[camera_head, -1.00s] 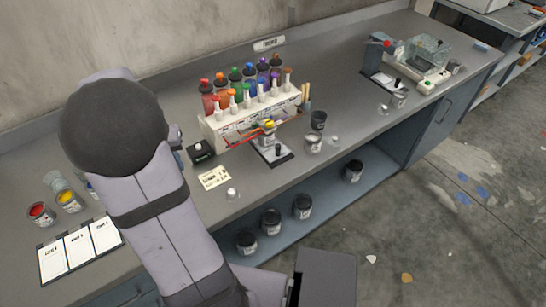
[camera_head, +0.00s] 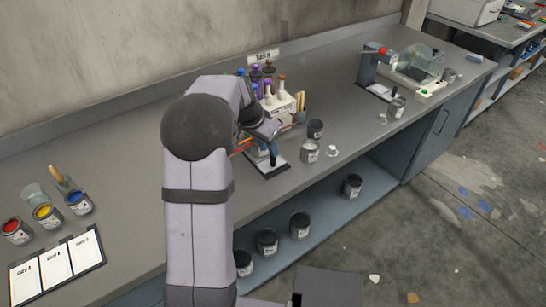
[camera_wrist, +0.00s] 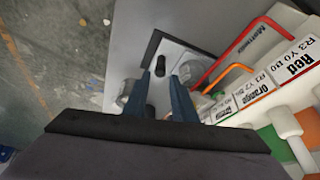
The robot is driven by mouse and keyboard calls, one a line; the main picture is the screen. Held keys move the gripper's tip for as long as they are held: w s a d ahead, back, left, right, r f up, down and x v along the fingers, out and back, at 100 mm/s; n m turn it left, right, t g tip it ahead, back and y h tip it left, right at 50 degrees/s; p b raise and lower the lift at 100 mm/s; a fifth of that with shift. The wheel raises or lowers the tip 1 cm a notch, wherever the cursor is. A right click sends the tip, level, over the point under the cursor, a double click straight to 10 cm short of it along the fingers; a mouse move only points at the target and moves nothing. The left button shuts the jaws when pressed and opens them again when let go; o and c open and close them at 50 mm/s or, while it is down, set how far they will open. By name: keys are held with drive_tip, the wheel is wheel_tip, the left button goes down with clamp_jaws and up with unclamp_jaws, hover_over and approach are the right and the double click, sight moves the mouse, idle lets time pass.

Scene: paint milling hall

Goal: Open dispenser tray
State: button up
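The paint dispenser (camera_head: 282,103) is a white rack of coloured bottles, largely hidden behind my arm in the head view. In the wrist view its label strip (camera_wrist: 290,72) reads "Red" and "Orange", with a red and an orange bent rod in front. At its foot lies a pale tray plate with a dark edge (camera_head: 268,170), bearing a small upright black knob (camera_wrist: 160,65). My gripper (camera_wrist: 168,85) has its two blue fingers apart and empty, above the plate and close to the knob. Whether the fingers straddle the knob is unclear.
A grey can (camera_head: 309,151) and a black can (camera_head: 315,129) stand right of the tray. Paint cups (camera_head: 44,215) and a card board (camera_head: 57,265) lie at left. A press-like device (camera_head: 375,72) stands farther right. Bench is clear between the left cups and my arm.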

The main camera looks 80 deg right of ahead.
drive_tip(key=shift+p+x, duration=0.7)
drive_tip(key=shift+x, duration=2.6)
clamp_jaws()
